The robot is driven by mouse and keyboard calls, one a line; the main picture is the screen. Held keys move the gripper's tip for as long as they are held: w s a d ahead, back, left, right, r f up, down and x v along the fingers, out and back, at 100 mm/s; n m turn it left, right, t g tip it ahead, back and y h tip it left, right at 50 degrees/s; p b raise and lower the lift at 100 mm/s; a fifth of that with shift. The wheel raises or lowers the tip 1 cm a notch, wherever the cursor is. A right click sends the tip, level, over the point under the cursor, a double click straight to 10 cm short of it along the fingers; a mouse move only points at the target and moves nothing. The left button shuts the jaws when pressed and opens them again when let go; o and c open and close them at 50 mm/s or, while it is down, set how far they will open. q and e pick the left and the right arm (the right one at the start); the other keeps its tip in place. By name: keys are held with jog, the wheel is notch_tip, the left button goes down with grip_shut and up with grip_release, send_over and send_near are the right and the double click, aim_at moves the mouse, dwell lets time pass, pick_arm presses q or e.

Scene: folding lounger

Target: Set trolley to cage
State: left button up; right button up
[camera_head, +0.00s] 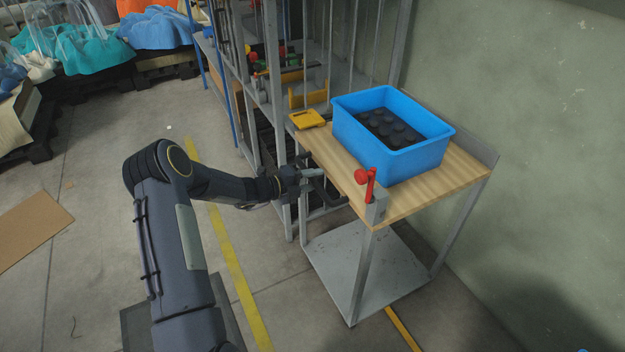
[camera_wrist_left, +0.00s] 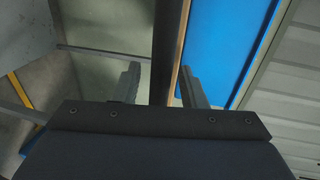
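The trolley has a wooden top (camera_head: 432,193), grey legs and a grey lower shelf (camera_head: 350,262). It stands beside the grey barred cage (camera_head: 272,60), close to its front corner. A dark handle bar (camera_head: 328,193) sits on the trolley's left side. My left gripper (camera_head: 312,180) is at this handle. In the left wrist view the fingers (camera_wrist_left: 160,88) are apart, with the dark bar (camera_wrist_left: 168,45) running between them and clear gaps beside it. A red-knobbed lever (camera_head: 367,183) stands at the trolley's near corner. My right gripper is out of view.
A blue bin (camera_head: 400,160) with dark studded blocks and a yellow item (camera_head: 307,119) are on the trolley top. A green wall (camera_head: 530,150) is close on the right. Open floor with a yellow line (camera_head: 232,265) lies left; cardboard (camera_head: 30,230) lies further left.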

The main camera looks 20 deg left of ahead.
pick_arm(q)
jog(key=v, duration=0.7)
jog(key=shift+s+a, duration=0.2)
jog(key=shift+s, duration=0.05)
jog(key=s+d+r+m+g+p, duration=0.1)
jog(key=s+d+r+m+g, duration=0.2)
jog(key=s+d+r+m, duration=0.6)
jog(key=s+d+r+m+g+p, duration=0.1)
jog(key=s+d+r+m+g, duration=0.25)
jog(key=r+m, duration=0.65)
jog(key=s+d+m+y+p, duration=0.2)
jog(key=s+m+y, duration=0.3)
jog(key=s+m, duration=1.7)
jog(key=m, duration=0.3)
jog(key=shift+m+y, duration=0.4)
